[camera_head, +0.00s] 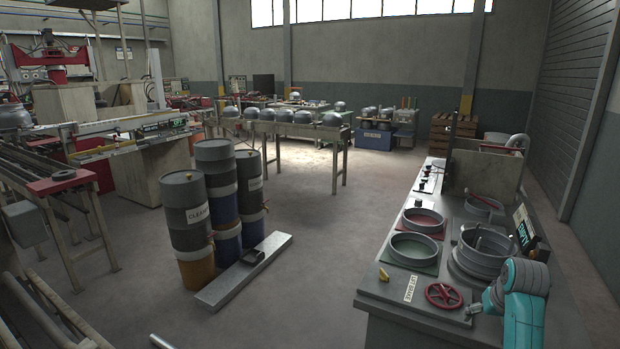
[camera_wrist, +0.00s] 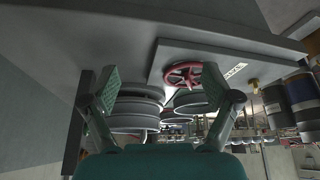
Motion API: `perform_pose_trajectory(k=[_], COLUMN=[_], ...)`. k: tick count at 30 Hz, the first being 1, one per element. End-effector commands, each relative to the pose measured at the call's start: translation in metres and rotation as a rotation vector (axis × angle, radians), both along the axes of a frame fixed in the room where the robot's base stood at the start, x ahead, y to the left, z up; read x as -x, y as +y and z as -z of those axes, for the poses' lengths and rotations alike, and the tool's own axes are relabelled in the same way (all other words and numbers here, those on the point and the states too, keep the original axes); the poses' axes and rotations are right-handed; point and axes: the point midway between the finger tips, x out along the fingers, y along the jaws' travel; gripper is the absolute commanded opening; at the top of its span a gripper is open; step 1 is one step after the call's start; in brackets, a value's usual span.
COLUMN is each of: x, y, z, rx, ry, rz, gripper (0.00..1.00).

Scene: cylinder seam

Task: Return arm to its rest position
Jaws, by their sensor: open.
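My teal arm stands at the right end of the grey workbench (camera_head: 385,303) in the head view. My gripper (camera_head: 472,311) is low beside the red handwheel (camera_head: 444,296) there. In the wrist view my gripper (camera_wrist: 165,92) shows two green-padded fingers spread wide apart with nothing between them. The wrist picture looks inverted, with the bench at the top. The red handwheel (camera_wrist: 183,74) appears beyond the fingers, and round grey metal rings (camera_wrist: 135,110) appear behind it. Whether the fingers touch anything is not clear.
Round trays (camera_head: 415,249) and a stacked metal ring (camera_head: 482,252) sit on the bench, with a small display (camera_head: 524,229) behind. Stacked drums (camera_head: 188,215) stand left of the bench, by a metal plate on the floor (camera_head: 240,272). The floor between is mostly clear.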

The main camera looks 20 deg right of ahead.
Motion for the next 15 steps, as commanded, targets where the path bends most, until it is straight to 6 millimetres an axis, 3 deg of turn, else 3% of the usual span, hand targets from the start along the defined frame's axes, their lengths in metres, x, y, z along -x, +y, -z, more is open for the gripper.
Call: perform_pose_trajectory(k=[8, 15], x=[-0.005, -0.003], y=[0.036, 0.097], z=[0.047, 0.11], rx=[0.027, 0.071], ry=[-0.036, -0.102], rz=[-0.033, -0.084], gripper=[0.88, 0.88])
